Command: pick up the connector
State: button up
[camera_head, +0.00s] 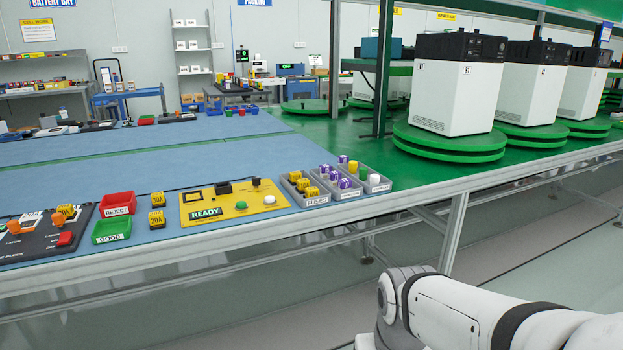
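I cannot tell for certain which piece is the connector. Small purple-and-white blocks (334,177) sit in the middle grey bin (346,193) on the blue-topped bench, and their bin label is too small to read. Orange parts (31,219) sit on a black board (40,243) at the far left. A dark block (223,187) stands on the yellow READY panel (234,204). My gripper is out of view; only white links of my arm show at the lower right, in front of the bench.
Yellow fuse blocks (158,200) stand between the red REJECT bin (118,204) and the yellow panel. The green GOOD bin (111,229) is below the red one. Large white units (457,95) stand on green turntables (449,142) at right. The bench's metal front edge (250,233) runs across.

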aim_at(333, 177)
jog(key=z, duration=0.05)
jog(key=i, duration=0.95)
jog(key=u, duration=0.05)
